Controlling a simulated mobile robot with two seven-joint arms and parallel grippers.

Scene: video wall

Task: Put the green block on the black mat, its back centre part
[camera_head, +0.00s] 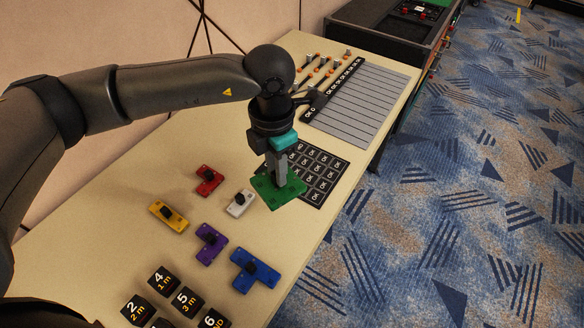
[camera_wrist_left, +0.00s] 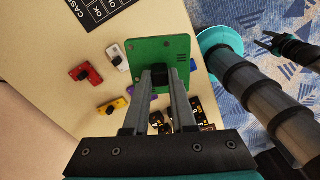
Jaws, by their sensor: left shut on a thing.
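The green block (camera_head: 268,196), a flat square plate with a black knob, hangs under my left gripper (camera_head: 281,182). In the left wrist view the two fingers (camera_wrist_left: 159,82) are shut on the knob of the green block (camera_wrist_left: 175,49). The black mat (camera_head: 322,172), a grid of cells marked OK, lies behind and to the right of the block. In the head view the block overlaps the mat's near left part. In the left wrist view the mat (camera_wrist_left: 96,8) shows apart from the block, at the upper left. A dark claw-like shape at that view's right edge may be my right gripper.
Red (camera_head: 209,181), white (camera_head: 240,202), yellow (camera_head: 168,215), purple (camera_head: 211,243) and blue (camera_head: 254,270) pieces lie nearby. Several black numbered cubes (camera_head: 163,281) stand at the front. A grey striped panel (camera_head: 361,103) lies behind the mat. The table edge runs along the right.

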